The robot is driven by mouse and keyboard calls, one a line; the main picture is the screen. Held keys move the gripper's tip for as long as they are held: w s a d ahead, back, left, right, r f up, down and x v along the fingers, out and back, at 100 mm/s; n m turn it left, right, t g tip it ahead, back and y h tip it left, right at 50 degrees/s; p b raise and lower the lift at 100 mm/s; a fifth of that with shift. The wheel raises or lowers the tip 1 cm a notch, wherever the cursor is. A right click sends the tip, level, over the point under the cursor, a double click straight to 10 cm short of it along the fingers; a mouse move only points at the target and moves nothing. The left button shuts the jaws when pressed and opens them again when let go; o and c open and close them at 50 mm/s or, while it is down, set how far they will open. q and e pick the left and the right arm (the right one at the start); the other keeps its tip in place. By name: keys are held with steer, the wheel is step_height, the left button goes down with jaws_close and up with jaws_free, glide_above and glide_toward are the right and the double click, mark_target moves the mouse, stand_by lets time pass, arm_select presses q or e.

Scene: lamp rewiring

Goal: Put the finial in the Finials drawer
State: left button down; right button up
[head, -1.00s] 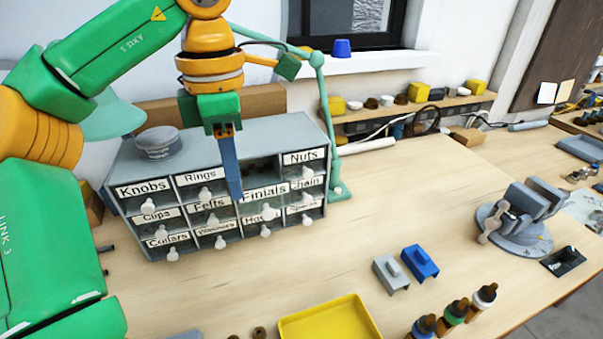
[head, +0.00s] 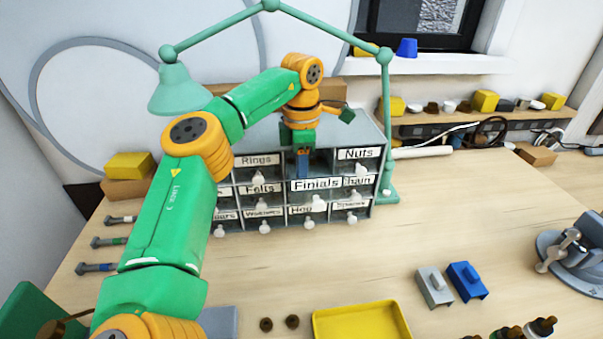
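The small drawer cabinet (head: 240,140) stands at the back of the bench. Its Finials drawer (head: 318,184) is in the second row; its front looks larger than its neighbours, so it seems pulled out. A dark opening shows above its label. My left gripper (head: 303,168) points down at this opening, its blue fingers just above the left part of the Finials label. I cannot tell whether the fingers are apart or hold anything. I cannot make out a finial there. My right gripper is out of view.
A green lamp (head: 386,130) arches over the cabinet, its post close to the right side. A yellow tray (head: 362,322) and two small brown pieces (head: 279,322) lie at the front. Grey and blue blocks (head: 450,284) sit right of centre. The bench between is clear.

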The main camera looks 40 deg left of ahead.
arm_select(q)
steer(key=shift+f, duration=0.15)
steer(key=c, duration=0.9)
jaws_free()
step_height(320, 180, up, 6)
steer(key=shift+f+p, duration=0.2)
steer(key=shift+p, duration=0.4)
step_height(320, 180, up, 7)
steer(key=p, duration=0.4)
steer(key=shift+f, duration=0.1)
